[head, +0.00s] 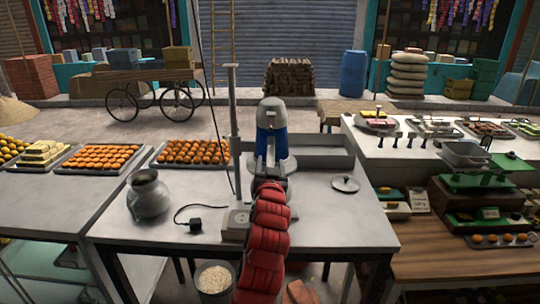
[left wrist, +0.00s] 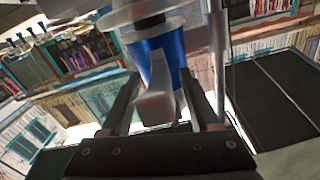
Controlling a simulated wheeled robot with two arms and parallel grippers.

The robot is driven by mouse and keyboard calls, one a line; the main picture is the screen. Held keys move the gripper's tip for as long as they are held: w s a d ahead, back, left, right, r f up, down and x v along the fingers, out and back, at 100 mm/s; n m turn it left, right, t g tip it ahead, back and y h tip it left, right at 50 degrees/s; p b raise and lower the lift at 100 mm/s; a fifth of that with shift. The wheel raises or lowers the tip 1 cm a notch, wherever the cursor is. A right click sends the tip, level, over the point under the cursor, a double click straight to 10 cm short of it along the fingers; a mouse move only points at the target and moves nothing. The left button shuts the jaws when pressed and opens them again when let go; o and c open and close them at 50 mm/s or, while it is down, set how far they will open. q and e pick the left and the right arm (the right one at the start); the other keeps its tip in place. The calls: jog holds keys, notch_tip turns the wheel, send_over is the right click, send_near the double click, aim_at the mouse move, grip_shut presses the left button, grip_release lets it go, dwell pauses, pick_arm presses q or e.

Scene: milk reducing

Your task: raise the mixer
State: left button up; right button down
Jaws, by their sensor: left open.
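The mixer (head: 272,141) has a blue body and a silver-grey top, and stands upright beside a grey metal pole (head: 234,140) on the steel table. My left gripper (head: 270,165) is at the near side of the mixer, at the end of the red-covered arm, which hides the mixer's lower part. In the left wrist view the open fingers (left wrist: 165,105) stand on either side of a grey handle-like part (left wrist: 155,104) in front of the blue body (left wrist: 163,58). Whether either finger touches it I cannot tell. My right gripper is not in view.
A metal pot (head: 148,196) stands at the left on the table (head: 330,225), with a black plug and cord (head: 195,224) nearby. A round lid (head: 345,184) lies at the right. A bucket (head: 214,280) is below the front edge.

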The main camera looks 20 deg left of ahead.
pick_arm(q)
jog(key=shift+s+d+r, duration=0.15)
jog(key=shift+s+r, duration=0.1)
jog(key=shift+s, duration=0.1)
jog(key=shift+c, duration=1.4)
jog(key=shift+w+f, duration=0.1)
grip_shut()
